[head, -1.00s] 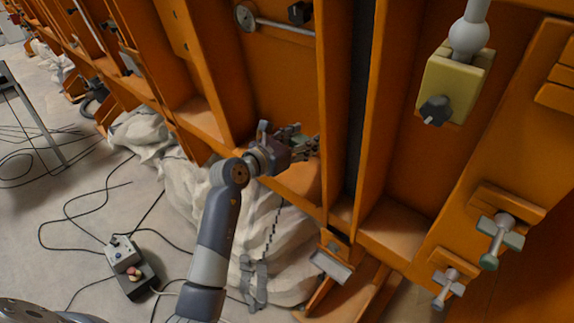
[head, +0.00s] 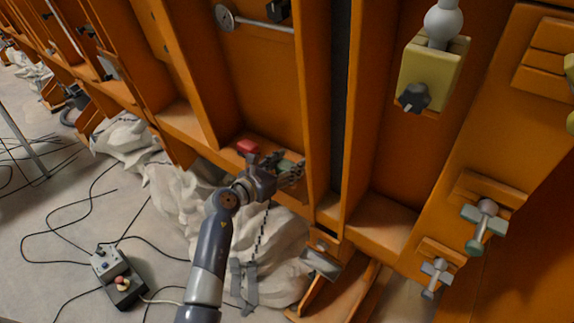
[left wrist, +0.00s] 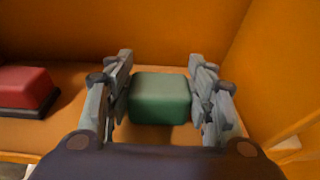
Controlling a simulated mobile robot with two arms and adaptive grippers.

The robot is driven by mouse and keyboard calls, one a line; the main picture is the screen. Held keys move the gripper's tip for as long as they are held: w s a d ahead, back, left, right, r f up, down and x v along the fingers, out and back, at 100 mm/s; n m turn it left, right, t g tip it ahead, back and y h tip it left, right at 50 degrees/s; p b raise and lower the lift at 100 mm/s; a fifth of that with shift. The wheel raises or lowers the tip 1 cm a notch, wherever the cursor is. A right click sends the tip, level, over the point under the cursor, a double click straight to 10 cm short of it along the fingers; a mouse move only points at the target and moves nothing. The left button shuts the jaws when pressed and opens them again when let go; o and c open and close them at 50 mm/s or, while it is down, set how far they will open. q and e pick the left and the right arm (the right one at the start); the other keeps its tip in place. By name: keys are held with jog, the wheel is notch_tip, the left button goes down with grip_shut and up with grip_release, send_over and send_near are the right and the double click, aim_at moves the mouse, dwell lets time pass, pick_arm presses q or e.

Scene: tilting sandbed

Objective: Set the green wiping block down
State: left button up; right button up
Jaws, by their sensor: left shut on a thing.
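The green wiping block (left wrist: 160,97) sits between the two fingers of my left gripper (left wrist: 163,103) in the left wrist view. The fingers are shut on its left and right sides. In the head view, my left gripper (head: 287,173) is low in an orange bay, at its ledge (head: 222,151); the green block (head: 288,164) shows only partly behind the fingers. The block is close over the ledge, but I cannot tell whether its underside touches. My right gripper is not in view.
A red block with a dark base (left wrist: 22,90) lies on the ledge left of the green block; it also shows in the head view (head: 247,146). Orange upright walls (head: 315,110) bound the bay. Pale sacking (head: 190,205) and a control box (head: 118,277) are below.

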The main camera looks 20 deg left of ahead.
pick_arm(q)
jog(key=o, duration=0.9)
jog(key=shift+f, duration=0.1)
jog(key=shift+c, duration=0.2)
jog(key=shift+s, duration=0.1)
